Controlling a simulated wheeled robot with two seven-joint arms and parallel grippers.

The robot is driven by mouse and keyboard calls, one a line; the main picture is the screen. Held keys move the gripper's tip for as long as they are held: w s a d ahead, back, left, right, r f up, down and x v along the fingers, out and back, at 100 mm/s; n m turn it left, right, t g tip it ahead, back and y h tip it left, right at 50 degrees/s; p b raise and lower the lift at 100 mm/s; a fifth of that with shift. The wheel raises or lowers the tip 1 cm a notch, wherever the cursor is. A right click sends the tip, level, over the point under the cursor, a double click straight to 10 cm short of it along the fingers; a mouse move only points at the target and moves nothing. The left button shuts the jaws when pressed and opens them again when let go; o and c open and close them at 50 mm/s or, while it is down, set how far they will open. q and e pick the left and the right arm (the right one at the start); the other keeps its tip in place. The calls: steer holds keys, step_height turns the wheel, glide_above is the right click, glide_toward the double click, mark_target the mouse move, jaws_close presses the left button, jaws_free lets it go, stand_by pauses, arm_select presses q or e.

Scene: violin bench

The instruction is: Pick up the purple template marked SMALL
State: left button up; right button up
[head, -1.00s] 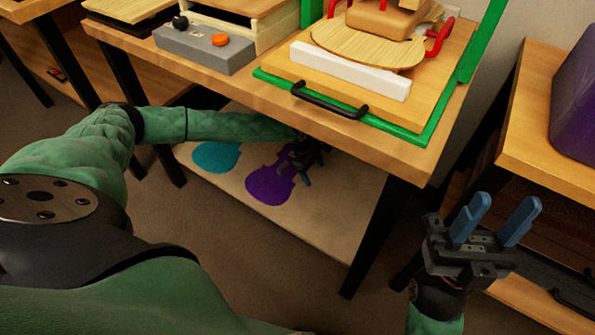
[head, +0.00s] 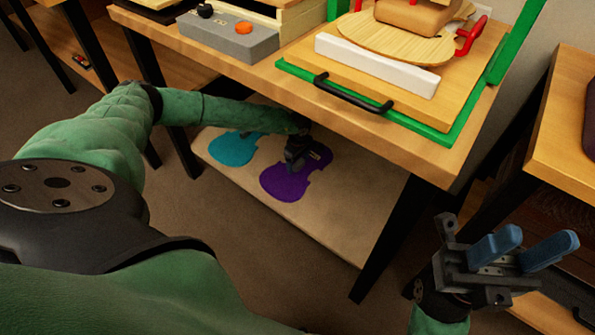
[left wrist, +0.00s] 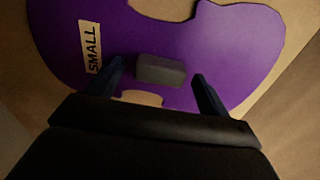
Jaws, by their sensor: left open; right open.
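The purple violin-shaped template (head: 285,185) lies flat on the low shelf under the bench. In the left wrist view the template (left wrist: 230,45) fills much of the picture, with a pale label reading SMALL and a dark grey block (left wrist: 160,70) on it. My left gripper (head: 296,168) is over the template; in the left wrist view its open fingers (left wrist: 158,82) stand on either side of the block. Whether they touch the template I cannot tell. My right gripper (head: 525,248) is open and empty, off to the right of the bench.
A teal template (head: 232,150) lies left of the purple one on the pale shelf (head: 340,220). The bench top (head: 250,62) overhangs the shelf, with a dark leg (head: 385,240) at its right. A green-framed fixture (head: 440,130) and a grey block (head: 225,38) stand on top.

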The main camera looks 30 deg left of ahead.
arm_select(q)
steer(key=shift+f, duration=0.7)
steer(key=c, duration=1.3)
steer(key=shift+r, duration=0.15)
